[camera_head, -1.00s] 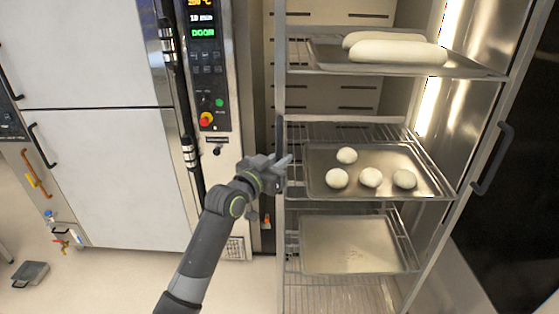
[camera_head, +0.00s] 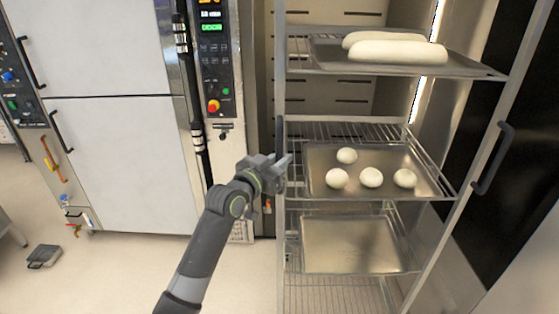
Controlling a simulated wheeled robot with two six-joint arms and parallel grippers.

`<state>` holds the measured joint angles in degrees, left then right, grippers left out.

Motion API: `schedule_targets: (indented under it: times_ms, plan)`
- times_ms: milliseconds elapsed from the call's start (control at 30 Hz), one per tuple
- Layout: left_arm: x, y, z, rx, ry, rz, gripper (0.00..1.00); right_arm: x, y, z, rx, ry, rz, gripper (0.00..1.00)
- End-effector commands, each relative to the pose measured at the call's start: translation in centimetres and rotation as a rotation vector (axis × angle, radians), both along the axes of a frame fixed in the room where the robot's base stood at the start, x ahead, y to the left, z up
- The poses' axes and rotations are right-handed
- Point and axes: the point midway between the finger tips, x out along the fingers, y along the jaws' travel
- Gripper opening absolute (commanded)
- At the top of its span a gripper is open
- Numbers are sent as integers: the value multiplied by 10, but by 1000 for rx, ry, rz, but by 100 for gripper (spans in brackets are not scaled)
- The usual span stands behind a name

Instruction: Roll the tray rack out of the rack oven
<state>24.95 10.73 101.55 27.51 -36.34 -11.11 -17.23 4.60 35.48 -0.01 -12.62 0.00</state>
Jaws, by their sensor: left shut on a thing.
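The tray rack (camera_head: 281,92) is a tall metal frame with wire shelves at the right of the head view. Its top tray (camera_head: 470,70) holds long pale loaves, its middle tray (camera_head: 330,155) several round dough pieces, and its lower tray (camera_head: 345,245) looks empty. My left gripper (camera_head: 283,168) is shut on the rack's left front upright, at the height of the middle shelf. A dark handle (camera_head: 492,158) is on the rack's right upright. The rack oven (camera_head: 345,98) is open behind the rack. My right gripper is not in view.
A control panel (camera_head: 213,60) with lit displays and a red knob stands left of the rack. White oven doors (camera_head: 125,150) with dark handles fill the left. A small dark pedal-like object (camera_head: 43,257) lies on the floor.

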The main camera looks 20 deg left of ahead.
Motion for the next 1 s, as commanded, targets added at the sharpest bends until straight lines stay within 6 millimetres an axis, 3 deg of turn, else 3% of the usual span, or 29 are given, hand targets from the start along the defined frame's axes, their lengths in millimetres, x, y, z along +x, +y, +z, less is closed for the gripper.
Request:
schedule_targets:
  times_ms: [200, 233, 367, 767, 1000]
  plan:
    - [0, 0, 1, -1, -5, 0, 0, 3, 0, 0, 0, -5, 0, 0]
    - [0, 0, 2, -1, -5, 0, 18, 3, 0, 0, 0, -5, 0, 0]
    - [0, 0, 1, -2, -5, 0, 35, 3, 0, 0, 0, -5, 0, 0]
    - [-5, 2, 0, -1, -4, 1, 36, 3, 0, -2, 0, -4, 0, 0]
    - [-35, 12, -2, 2, -4, 1, 36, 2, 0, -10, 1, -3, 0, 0]
